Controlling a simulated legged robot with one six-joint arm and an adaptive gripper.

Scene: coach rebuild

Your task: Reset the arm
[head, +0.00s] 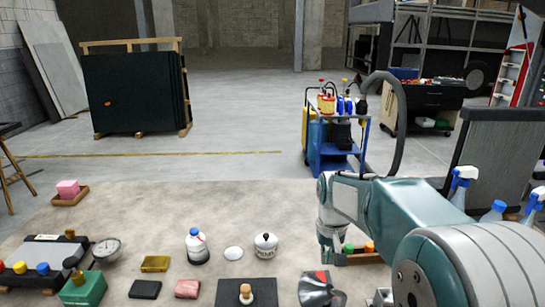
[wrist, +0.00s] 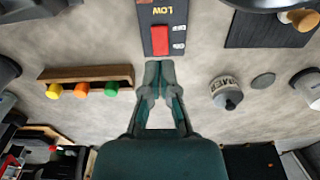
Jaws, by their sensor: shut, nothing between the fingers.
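My arm (head: 410,215) reaches in from the right in the head view and bends down over the work surface (head: 120,215). The gripper end is mostly hidden behind the arm there. In the wrist view my gripper (wrist: 159,70) is shut, its fingertips together and nothing between them. The fingertips appear just below a dark box with a red switch (wrist: 160,40) marked "LOW". I cannot tell whether they touch it. A wooden rack (wrist: 100,72) with yellow, orange and green round caps lies to their left.
A white jar (head: 265,246), a blue-capped bottle (head: 196,246) and a dark board (head: 262,292) stand near the arm. Spray bottles (head: 462,187) stand at right. A blue cart (head: 330,152) is behind. The surface's back left middle is mostly clear.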

